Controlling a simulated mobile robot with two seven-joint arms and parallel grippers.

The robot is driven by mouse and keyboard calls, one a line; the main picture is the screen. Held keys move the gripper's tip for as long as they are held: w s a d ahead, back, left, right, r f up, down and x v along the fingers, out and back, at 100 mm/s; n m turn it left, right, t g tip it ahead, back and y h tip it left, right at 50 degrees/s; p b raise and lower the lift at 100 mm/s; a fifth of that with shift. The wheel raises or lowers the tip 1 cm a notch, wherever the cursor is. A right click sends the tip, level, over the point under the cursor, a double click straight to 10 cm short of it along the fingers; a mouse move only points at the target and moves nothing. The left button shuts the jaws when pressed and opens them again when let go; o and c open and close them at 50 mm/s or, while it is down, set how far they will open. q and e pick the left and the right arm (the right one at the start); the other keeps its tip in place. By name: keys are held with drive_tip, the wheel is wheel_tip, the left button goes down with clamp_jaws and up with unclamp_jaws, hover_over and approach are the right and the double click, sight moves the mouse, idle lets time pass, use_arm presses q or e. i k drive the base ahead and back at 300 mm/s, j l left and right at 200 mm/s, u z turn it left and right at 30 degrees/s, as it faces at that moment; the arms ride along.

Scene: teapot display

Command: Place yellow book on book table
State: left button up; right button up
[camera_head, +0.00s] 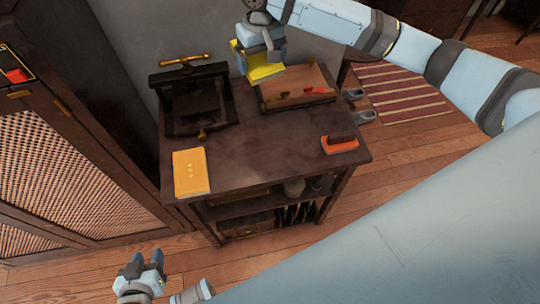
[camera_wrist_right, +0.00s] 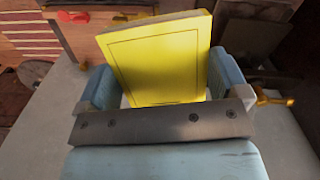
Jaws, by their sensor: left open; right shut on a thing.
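My right gripper (camera_head: 261,54) is shut on a bright yellow book (camera_head: 266,71) at the far back of the dark wooden table (camera_head: 262,145). In the right wrist view the yellow book (camera_wrist_right: 162,62) stands between the two blue fingers, its plain cover with a thin dark border facing the camera. I cannot tell whether the book touches the table or the wooden box beside it. My left gripper (camera_head: 143,268) is open and empty, low in front of the table's left side.
An orange-yellow book (camera_head: 191,172) lies at the table's front left. A dark press (camera_head: 195,100) stands behind it. A wooden box (camera_head: 297,89) with small red and yellow items is at the back, and a red-orange object (camera_head: 340,145) at the right. The table's middle is clear.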

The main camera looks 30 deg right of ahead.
sight(258, 153)
drive_tip(key=k+u, duration=0.25)
drive_tip(key=k+j+u, duration=0.1)
drive_tip(key=k+u, duration=0.2)
drive_tip(key=l+u, duration=0.2)
drive_tip(key=u, duration=0.3)
drive_tip(key=l+u, duration=0.25)
drive_tip(key=u, duration=0.25)
drive_tip(key=k+l, duration=0.1)
drive_tip(key=l, duration=0.25)
drive_tip(key=k+l, duration=0.1)
drive_tip(key=l, duration=0.25)
drive_tip(key=k+l, duration=0.15)
drive_tip(key=l, duration=0.2)
drive_tip(key=k+l, duration=0.1)
drive_tip(key=l, duration=0.25)
